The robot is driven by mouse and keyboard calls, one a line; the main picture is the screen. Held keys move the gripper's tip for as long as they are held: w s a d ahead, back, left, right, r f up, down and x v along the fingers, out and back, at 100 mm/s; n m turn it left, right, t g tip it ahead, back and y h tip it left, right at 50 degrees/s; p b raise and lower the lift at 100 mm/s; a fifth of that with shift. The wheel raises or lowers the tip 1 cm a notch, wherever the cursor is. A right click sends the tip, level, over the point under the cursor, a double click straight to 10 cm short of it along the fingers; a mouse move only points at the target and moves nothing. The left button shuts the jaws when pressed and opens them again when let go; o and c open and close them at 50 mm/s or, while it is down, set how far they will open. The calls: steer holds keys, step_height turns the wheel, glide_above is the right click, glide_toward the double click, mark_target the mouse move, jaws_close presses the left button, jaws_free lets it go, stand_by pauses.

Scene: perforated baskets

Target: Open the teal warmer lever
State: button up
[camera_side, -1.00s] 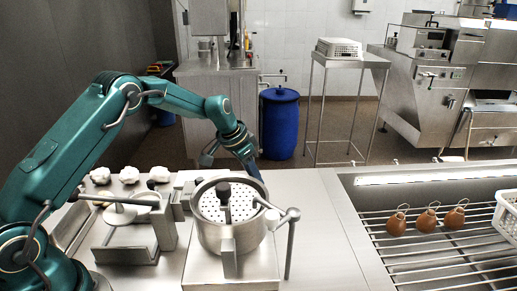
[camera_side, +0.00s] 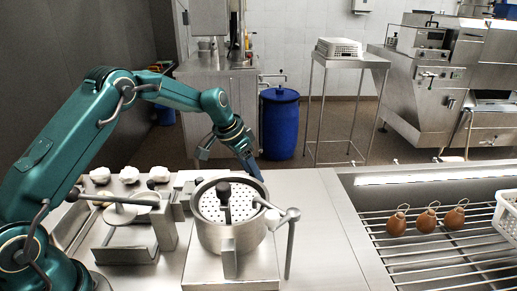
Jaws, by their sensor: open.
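A round steel warmer pot (camera_side: 230,238) with a perforated lid and black knob (camera_side: 223,193) stands on a steel plate in the middle. A grey metal lever (camera_side: 291,240) with a rounded joint hangs down at the pot's right side, joined to it by a short bar. I see no teal on this lever. A second lever with a dark rod (camera_side: 115,199) lies across a steel stand to the left. My gripper (camera_side: 259,177) is open and empty behind the pot's right rear rim, apart from the grey lever. Its fingertips are small and dark here.
Several white knobs (camera_side: 130,174) stand along the back left. Three brown pots (camera_side: 427,220) rest on the wire rack (camera_side: 430,256) at right, near a white perforated basket (camera_side: 508,220). The counter right of the lever (camera_side: 325,230) is clear.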

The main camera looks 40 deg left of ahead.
steer(key=shift+r, duration=2.8)
